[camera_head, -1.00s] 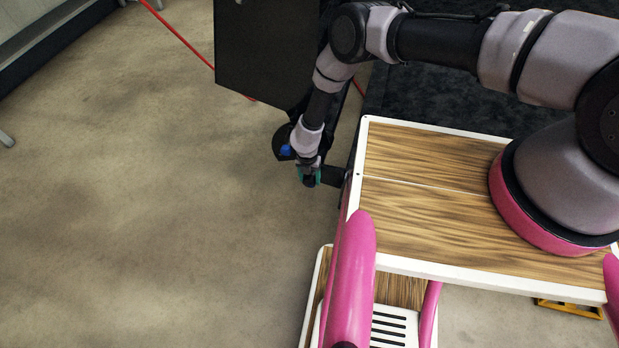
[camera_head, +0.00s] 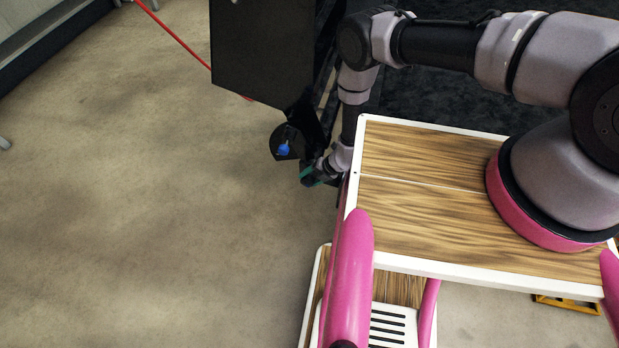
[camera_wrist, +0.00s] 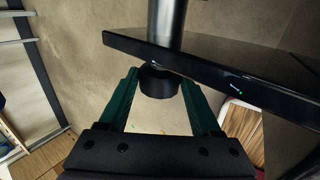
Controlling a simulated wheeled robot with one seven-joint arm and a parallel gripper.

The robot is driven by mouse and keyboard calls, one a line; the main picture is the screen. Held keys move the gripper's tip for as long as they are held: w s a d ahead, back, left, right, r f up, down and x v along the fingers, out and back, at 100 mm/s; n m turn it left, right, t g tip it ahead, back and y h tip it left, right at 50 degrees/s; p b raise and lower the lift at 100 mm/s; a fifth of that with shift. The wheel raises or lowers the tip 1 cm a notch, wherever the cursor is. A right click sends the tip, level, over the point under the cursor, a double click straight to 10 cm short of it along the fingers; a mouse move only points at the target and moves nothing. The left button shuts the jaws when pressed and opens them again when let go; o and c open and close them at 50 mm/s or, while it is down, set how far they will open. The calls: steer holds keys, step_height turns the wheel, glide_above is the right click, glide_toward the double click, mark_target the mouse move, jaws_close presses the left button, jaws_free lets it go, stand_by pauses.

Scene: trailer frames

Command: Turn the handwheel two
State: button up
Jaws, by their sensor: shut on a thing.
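The handwheel is dark and seen only in part. In the head view a round black part with a blue piece (camera_head: 284,149) shows just left of my gripper (camera_head: 312,177), below a tall black panel. In the wrist view a flat black bar or rim (camera_wrist: 205,70) crosses the picture, with a metal shaft (camera_wrist: 166,22) behind it. A short black cylinder (camera_wrist: 158,84) sits between the green fingers of my gripper. The fingers are shut on this part, which looks like the handwheel's handle. How firmly each finger touches it is hard to see.
A tall black panel (camera_head: 262,50) stands just above the gripper in the head view. A red cable (camera_head: 175,38) runs down to it. Bare concrete floor (camera_head: 130,200) is open on the left. My own wood-topped base lies close on the right.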

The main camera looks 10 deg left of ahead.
mark_target(311, 177)
steer(key=shift+d+f+y, duration=0.1)
steer(key=shift+y, duration=0.5)
steer(key=o, duration=1.4)
steer(key=shift+c, duration=0.2)
step_height(311, 177, up, 10)
steer(key=shift+r, duration=0.1)
